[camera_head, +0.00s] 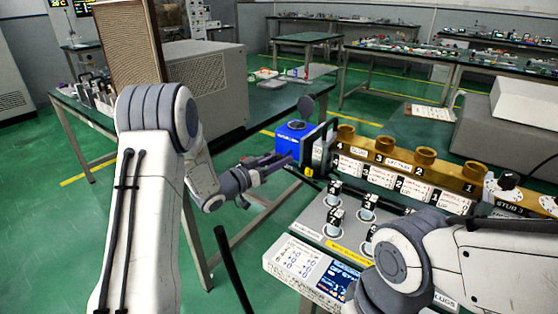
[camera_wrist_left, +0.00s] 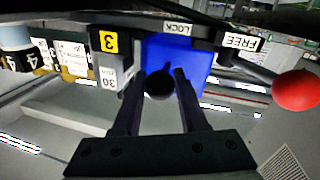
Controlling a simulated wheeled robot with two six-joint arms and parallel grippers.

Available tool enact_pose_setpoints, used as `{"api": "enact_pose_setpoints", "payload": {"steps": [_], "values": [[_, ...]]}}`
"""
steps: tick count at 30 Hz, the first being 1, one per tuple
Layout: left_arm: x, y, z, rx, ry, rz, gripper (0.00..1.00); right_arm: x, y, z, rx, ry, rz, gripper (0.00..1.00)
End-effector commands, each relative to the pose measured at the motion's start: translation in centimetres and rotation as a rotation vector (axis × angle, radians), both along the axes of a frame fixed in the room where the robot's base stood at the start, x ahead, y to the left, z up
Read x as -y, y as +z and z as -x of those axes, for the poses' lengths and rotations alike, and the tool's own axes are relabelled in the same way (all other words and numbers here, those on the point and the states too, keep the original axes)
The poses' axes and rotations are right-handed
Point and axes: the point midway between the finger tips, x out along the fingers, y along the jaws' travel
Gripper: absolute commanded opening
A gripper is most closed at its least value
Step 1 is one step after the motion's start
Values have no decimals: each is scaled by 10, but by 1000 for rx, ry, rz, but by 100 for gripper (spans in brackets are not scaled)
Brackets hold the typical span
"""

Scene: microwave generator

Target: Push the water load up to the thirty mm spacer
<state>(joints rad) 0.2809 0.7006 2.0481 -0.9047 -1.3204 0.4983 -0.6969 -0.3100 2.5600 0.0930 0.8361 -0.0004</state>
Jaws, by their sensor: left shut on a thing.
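The blue water load (camera_head: 290,140) stands at the left end of the brass waveguide (camera_head: 390,160). In the left wrist view its blue face (camera_wrist_left: 205,70) shows behind the fingers. My left gripper (camera_head: 282,162) reaches in from the left beside it. In the left wrist view the gripper (camera_wrist_left: 162,77) is shut on a dark round knob (camera_wrist_left: 160,86) in front of the blue face. A block marked 30 mm (camera_wrist_left: 109,78), under a yellow 3 label, sits just left of the fingers; this is the spacer. My right gripper is out of view.
A lever with a red ball (camera_wrist_left: 297,90) stands right of the fingers, beside LOCK and FREE labels. Several dark-and-white plugs (camera_head: 335,221) stand on the grey panel. My right forearm crosses the lower right. Green floor lies left of the bench.

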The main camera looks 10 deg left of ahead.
Motion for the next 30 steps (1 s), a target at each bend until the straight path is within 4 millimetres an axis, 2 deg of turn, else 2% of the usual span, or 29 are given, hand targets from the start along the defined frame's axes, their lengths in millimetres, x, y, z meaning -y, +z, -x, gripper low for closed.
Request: {"api": "enact_pose_setpoints", "payload": {"steps": [6,13,20,21,23,30], "values": [[3,-1,2,-2,-2,0,0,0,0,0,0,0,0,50],[30,-1,13,-3,-6,2,0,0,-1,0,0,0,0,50],[31,-1,13,-3,-6,1,0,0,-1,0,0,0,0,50],[31,-1,13,-2,-7,1,46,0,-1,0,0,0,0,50],[31,-1,13,-3,-8,0,69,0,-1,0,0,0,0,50],[30,-1,12,-2,-3,0,70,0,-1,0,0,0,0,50]]}}
